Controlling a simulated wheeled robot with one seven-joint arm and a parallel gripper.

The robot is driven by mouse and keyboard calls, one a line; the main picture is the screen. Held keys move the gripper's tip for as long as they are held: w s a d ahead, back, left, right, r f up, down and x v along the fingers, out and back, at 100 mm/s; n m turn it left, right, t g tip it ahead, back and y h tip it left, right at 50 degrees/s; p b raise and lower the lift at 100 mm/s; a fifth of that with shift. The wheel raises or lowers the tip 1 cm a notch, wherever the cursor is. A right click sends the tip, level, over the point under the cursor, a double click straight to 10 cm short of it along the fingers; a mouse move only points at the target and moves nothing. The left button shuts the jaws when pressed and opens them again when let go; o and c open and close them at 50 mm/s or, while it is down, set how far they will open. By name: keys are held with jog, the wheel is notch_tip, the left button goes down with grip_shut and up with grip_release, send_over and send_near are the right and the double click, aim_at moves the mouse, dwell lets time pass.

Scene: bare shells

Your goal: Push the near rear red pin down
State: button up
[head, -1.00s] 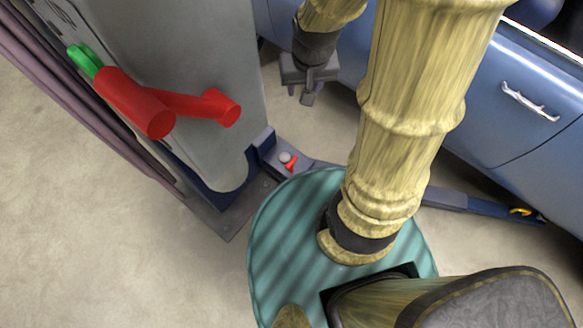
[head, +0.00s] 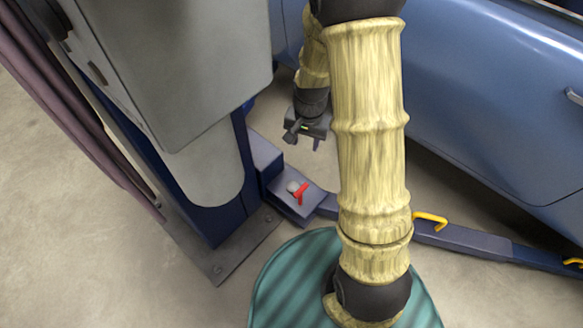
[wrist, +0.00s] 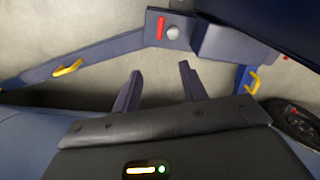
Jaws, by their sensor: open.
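A small red pin (head: 301,194) stands beside a grey round knob on the blue bracket (head: 283,205) at the foot of the lift column. In the wrist view the red pin (wrist: 161,27) shows near the top middle, left of the grey knob. My gripper (head: 309,142) hangs above and behind the bracket in the head view, apart from the pin. In the wrist view my gripper (wrist: 160,71) has its two fingers spread, with bare floor between them and the pin beyond their tips.
The grey and blue lift column (head: 215,150) stands left of the bracket. A blue lift arm (head: 460,240) with yellow hooks (head: 430,217) runs right under the blue car (head: 480,110). Another small red piece (wrist: 284,57) shows at the wrist view's right. Open floor lies at left.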

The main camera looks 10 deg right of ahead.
jog(key=m+b, duration=0.2)
jog(key=b, duration=0.8)
send_over(301, 189)
notch_tip(301, 189, down, 18)
jog(key=shift+a+g, duration=0.1)
jog(key=shift+g, duration=0.3)
jog(key=shift+s, duration=0.1)
notch_tip(301, 189, down, 18)
jog(key=b, duration=0.8)
jog(key=shift+r, duration=0.25)
grip_shut()
